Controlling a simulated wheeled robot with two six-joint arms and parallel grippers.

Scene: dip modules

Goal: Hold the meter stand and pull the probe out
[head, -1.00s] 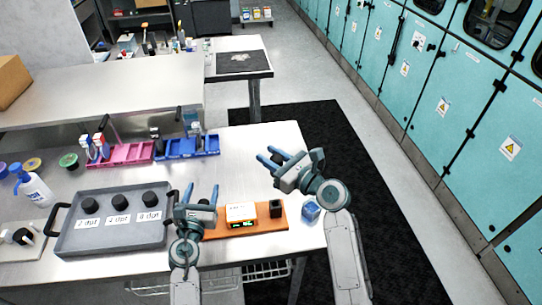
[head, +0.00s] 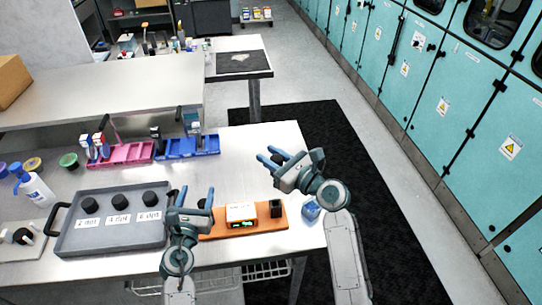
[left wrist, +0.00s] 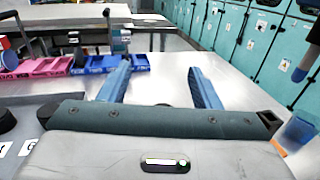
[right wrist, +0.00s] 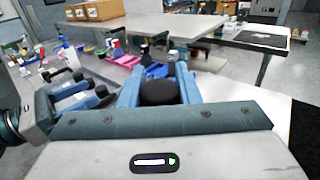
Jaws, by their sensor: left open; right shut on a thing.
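The meter stand has an orange base (head: 268,226), a white meter (head: 240,212) with a lit green display, and a black block-like holder (head: 276,208) at its right end. My left gripper (head: 196,196) is open and empty at the stand's left end, with a small dark object just beside its fingers. My right gripper (head: 270,156) is raised above and behind the stand, shut on a dark round-topped thing (right wrist: 159,92), likely the probe. It is clear of the holder; its lower part is hidden.
A grey tray (head: 70,240) with several black knobs and labels lies left of my left gripper. A blue cup (head: 311,210) stands right of the stand. Pink (head: 133,153) and blue (head: 190,147) racks are behind. The table between racks and stand is mostly clear.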

